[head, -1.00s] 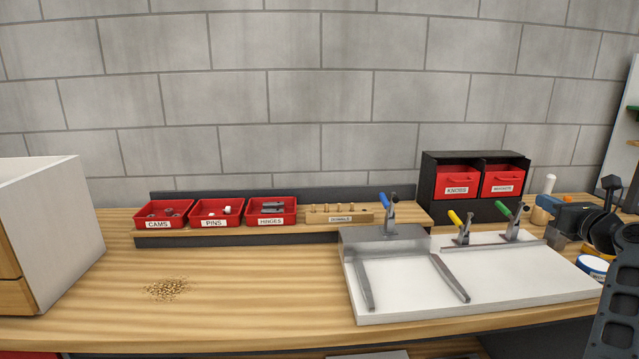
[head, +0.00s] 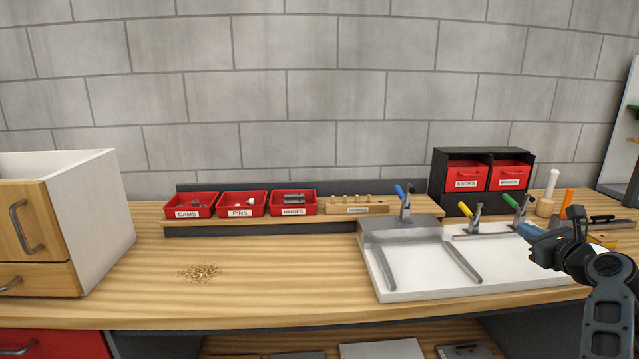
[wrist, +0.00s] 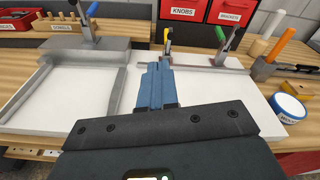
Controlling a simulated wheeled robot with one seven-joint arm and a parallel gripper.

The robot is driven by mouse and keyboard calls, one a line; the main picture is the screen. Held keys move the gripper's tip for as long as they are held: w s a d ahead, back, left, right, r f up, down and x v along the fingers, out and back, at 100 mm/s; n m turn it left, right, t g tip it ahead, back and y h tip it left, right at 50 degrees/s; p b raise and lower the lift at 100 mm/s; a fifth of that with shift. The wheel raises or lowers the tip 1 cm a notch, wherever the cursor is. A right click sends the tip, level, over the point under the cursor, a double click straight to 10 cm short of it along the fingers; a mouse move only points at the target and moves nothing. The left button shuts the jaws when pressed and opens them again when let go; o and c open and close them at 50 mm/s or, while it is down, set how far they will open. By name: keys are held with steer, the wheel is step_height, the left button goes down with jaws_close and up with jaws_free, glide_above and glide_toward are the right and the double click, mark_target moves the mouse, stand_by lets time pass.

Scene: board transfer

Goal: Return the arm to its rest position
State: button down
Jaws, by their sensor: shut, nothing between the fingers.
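My arm reaches in from the right edge in the head view. My gripper (head: 526,233) has blue fingers and is above the right part of the white board fixture (head: 420,283). In the wrist view my gripper (wrist: 157,66) shows its blue fingers pressed together, with nothing between them. They point toward the clamps at the back of the white fixture (wrist: 205,88). My arm hides part of the fixture's right side in the head view.
Toggle clamps with blue (head: 404,200), yellow (head: 472,218) and green (head: 515,211) handles stand up from the fixture. Red bins (head: 241,204) line the back. A drawer cabinet (head: 90,215) stands left. The bench middle (head: 290,275) is clear except for wood shavings (head: 200,272).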

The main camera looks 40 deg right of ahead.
steer(key=s+a+f+n+y, duration=0.15)
steer(key=a+f+n, duration=0.35)
steer(key=a, duration=0.5)
steer(key=s+a+f+n+g, duration=0.1)
steer(key=s+a+f+n, duration=0.1)
steer(key=a+f+n, duration=0.55)
steer(key=s+a+f+n+y, duration=0.1)
steer(key=a+f+n, duration=0.3)
steer(key=a, duration=0.7)
steer(key=s+a+r+n+y, duration=0.1)
steer(key=s+a+n, duration=0.45)
steer(key=a, duration=0.25)
steer(key=s+a+r+n+y, duration=0.1)
steer(key=s+a+n, duration=0.3)
steer(key=a+n, duration=0.25)
steer(key=s+a+r+n+t+y, duration=0.1)
steer(key=s+a+r+n+y, duration=0.3)
steer(key=s+a+r+n, duration=0.4)
steer(key=s+a+n, duration=0.2)
steer(key=a+n, duration=0.1)
steer(key=shift+s+a+r+t, duration=0.15)
steer(key=shift+a+r+t, duration=0.05)
steer(key=shift+r+t, duration=0.2)
steer(key=shift+d+f, duration=0.1)
steer(key=shift+d, duration=0.05)
